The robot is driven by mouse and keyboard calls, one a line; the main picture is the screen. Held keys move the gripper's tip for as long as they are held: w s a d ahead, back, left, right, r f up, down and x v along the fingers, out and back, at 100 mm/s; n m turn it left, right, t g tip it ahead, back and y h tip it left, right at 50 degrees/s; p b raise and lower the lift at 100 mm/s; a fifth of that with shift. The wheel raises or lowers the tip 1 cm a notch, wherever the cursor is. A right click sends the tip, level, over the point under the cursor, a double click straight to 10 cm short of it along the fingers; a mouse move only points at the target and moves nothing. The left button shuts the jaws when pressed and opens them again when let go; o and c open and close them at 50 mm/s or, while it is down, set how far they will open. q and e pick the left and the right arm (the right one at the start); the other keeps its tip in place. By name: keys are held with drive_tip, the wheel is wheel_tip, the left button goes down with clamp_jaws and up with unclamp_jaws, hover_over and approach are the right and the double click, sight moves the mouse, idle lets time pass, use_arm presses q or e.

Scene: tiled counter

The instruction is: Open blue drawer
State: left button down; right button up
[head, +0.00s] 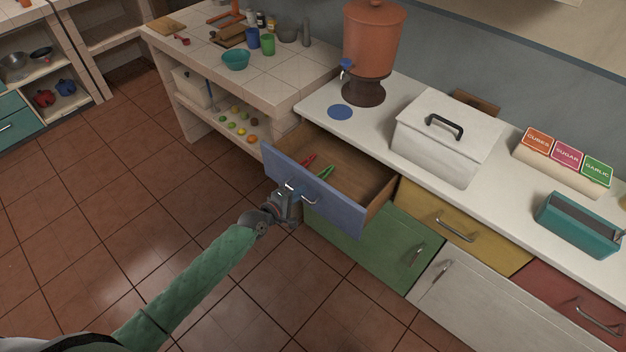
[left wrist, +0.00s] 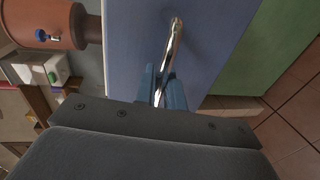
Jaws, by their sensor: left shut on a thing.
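The blue drawer (head: 326,204) is pulled well out from the white counter in the head view. Its wooden inside shows, with a red utensil (head: 309,161) and a green utensil (head: 326,172) in it. My left gripper (head: 287,196) is at the drawer front, shut on the metal handle (head: 300,193). In the left wrist view the fingers (left wrist: 162,88) close around the handle (left wrist: 173,45), with the blue drawer front (left wrist: 205,40) behind it. My right gripper is not in view.
A green cupboard door (head: 370,245) is below the drawer, and a yellow drawer (head: 460,228) is to its right. A tiled counter (head: 285,75) with a lower shelf stands at left. The tiled floor (head: 120,190) in front is clear.

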use_arm(q)
drive_tip(key=v, duration=0.3)
drive_tip(key=f+v, duration=0.1)
drive_tip(key=v, duration=0.1)
drive_tip(key=shift+s+a, duration=0.25)
drive_tip(key=shift+s, duration=0.2)
drive_tip(key=c, duration=1.6)
unclamp_jaws()
drive_tip(key=shift+b+v, duration=1.4)
drive_tip(key=shift+v, duration=2.45)
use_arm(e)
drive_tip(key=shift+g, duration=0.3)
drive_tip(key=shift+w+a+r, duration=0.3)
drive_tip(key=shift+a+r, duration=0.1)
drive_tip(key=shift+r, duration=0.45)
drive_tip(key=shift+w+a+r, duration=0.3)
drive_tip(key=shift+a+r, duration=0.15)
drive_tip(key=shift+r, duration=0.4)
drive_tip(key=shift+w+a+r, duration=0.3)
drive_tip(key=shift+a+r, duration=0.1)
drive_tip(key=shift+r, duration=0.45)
use_arm(q)
drive_tip(key=shift+a, duration=0.1)
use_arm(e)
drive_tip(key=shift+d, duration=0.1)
